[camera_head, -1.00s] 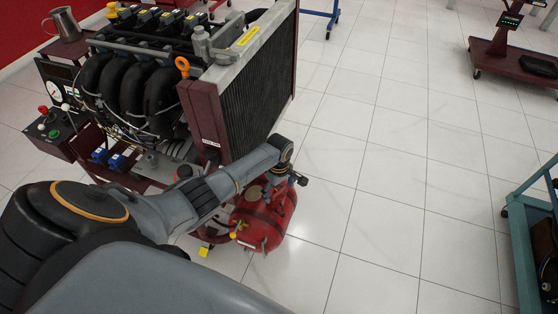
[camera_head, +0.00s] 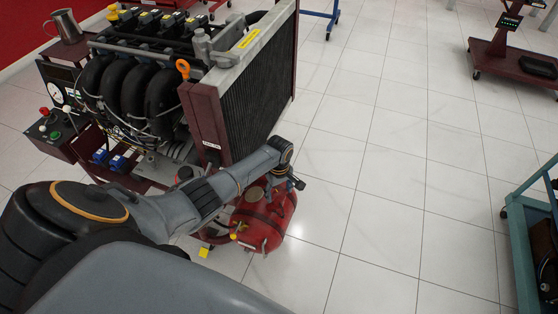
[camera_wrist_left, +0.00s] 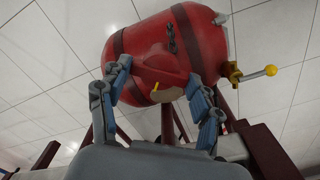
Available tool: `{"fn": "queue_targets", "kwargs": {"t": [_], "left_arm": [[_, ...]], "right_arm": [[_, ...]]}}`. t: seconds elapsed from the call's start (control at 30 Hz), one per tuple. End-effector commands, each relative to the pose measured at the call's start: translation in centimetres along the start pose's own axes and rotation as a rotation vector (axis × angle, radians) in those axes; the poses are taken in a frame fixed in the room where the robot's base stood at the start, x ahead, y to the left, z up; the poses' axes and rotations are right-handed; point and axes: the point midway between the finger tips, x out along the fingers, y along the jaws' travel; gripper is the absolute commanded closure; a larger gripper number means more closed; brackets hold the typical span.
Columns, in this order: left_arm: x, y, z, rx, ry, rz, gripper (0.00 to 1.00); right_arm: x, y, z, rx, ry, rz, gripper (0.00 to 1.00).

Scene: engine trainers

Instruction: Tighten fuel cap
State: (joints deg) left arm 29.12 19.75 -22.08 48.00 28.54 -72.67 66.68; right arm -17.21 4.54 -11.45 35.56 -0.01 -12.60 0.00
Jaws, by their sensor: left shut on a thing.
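The red fuel tank (camera_head: 266,226) stands low beside the radiator in the head view. In the left wrist view the tank (camera_wrist_left: 207,45) fills the upper middle, with dark bands and a yellow-handled valve (camera_wrist_left: 252,74) on its right. The tan fuel cap (camera_wrist_left: 171,94) shows between the fingers, with a small yellow mark near it. My left gripper (camera_wrist_left: 157,105) has its blue-grey fingers on both sides of the cap and is shut on it. Finger contact is partly hidden. In the head view the left gripper (camera_head: 278,181) is small at the tank's top. My right gripper is not in view.
The engine trainer (camera_head: 145,90) with its radiator (camera_head: 250,80) stands right behind the tank and my arm. A metal jug (camera_head: 66,26) is at the upper left. A teal stand (camera_head: 530,225) and a dark red stand (camera_head: 500,55) are at right. The tiled floor between is clear.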

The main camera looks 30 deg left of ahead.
Motion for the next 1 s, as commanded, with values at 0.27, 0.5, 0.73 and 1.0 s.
{"fn": "queue_targets", "kwargs": {"t": [0.27,0.5,0.73,1.0], "left_arm": [[-0.1,0.0,0.1,0.243,-0.002,-0.001,0.68],[0.0,0.0,0.1,0.469,-0.003,0.000,0.68],[0.0,0.0,0.1,0.663,-0.003,0.000,0.68],[0.1,0.0,0.1,0.821,-0.003,-0.001,0.68]], "right_arm": [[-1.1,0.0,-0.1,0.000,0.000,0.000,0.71],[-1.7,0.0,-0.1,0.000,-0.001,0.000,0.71],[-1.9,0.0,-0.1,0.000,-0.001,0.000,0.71],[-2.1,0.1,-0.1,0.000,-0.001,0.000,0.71]]}}
